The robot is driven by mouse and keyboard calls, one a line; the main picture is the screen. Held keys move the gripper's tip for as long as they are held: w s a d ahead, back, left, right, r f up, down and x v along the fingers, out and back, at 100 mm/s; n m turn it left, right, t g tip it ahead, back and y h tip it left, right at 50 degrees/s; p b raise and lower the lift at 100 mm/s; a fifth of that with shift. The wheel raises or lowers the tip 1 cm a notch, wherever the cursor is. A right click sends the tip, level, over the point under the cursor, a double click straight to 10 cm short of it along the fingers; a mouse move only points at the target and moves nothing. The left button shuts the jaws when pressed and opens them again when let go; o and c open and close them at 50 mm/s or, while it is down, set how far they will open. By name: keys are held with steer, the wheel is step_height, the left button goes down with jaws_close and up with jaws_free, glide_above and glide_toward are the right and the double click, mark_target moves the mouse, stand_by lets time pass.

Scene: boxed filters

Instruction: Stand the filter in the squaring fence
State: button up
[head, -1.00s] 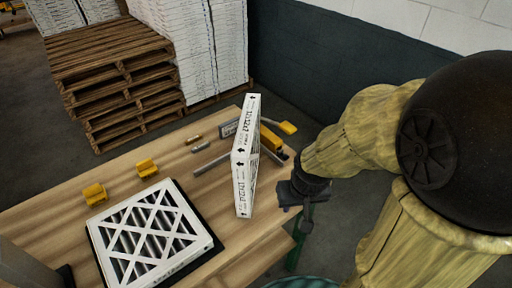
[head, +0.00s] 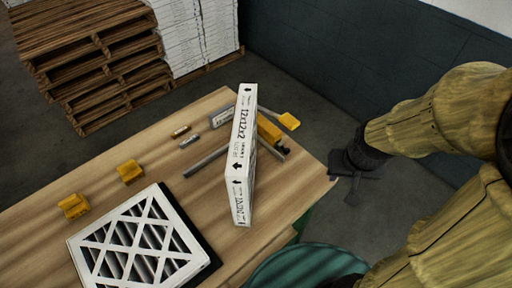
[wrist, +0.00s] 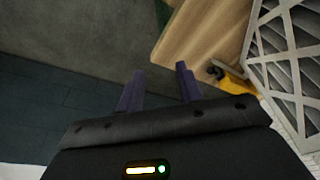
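A white filter (head: 240,155) with black printing and arrows stands upright on its edge on the wooden table, at the squaring fence. The fence shows as a grey bar (head: 206,161) left of the filter and a yellow piece (head: 268,130) behind its right side. Whether the filter touches the fence is unclear. My gripper (head: 352,172) is off the table's right edge, clear of the filter. In the wrist view its two dark fingers (wrist: 160,78) are apart with nothing between them, and the filter's latticed face (wrist: 290,45) is at the right.
Another latticed filter (head: 137,245) lies flat on a black pad at the table's front left. Two yellow blocks (head: 130,171) and small cylindrical items (head: 189,141) lie on the wooden table (head: 100,205). Stacked pallets (head: 85,65) stand behind. A green ribbed object (head: 305,268) is at the front.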

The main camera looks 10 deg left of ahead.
steer(key=shift+s, duration=0.1)
steer(key=o, duration=0.3)
steer(key=shift+r, duration=0.1)
steer(key=o, duration=0.4)
steer(key=shift+w+a+r, duration=0.2)
steer(key=shift+w, duration=0.1)
steer(key=shift+c, duration=0.2)
steer(key=w+a+r+p, duration=0.2)
steer(key=w+a+r, duration=0.1)
steer(key=a+r, duration=0.35)
steer(key=w+a+r+p, duration=0.1)
steer(key=w+a+r, duration=0.35)
steer(key=a, duration=0.25)
steer(key=s+a+r+g+p, duration=0.1)
steer(key=s+a+r+p, duration=0.1)
steer(key=a+r, duration=0.9)
steer(key=shift+s+a+r+n, duration=0.2)
steer(key=shift+a+r+n, duration=0.05)
steer(key=shift+r+n, duration=0.15)
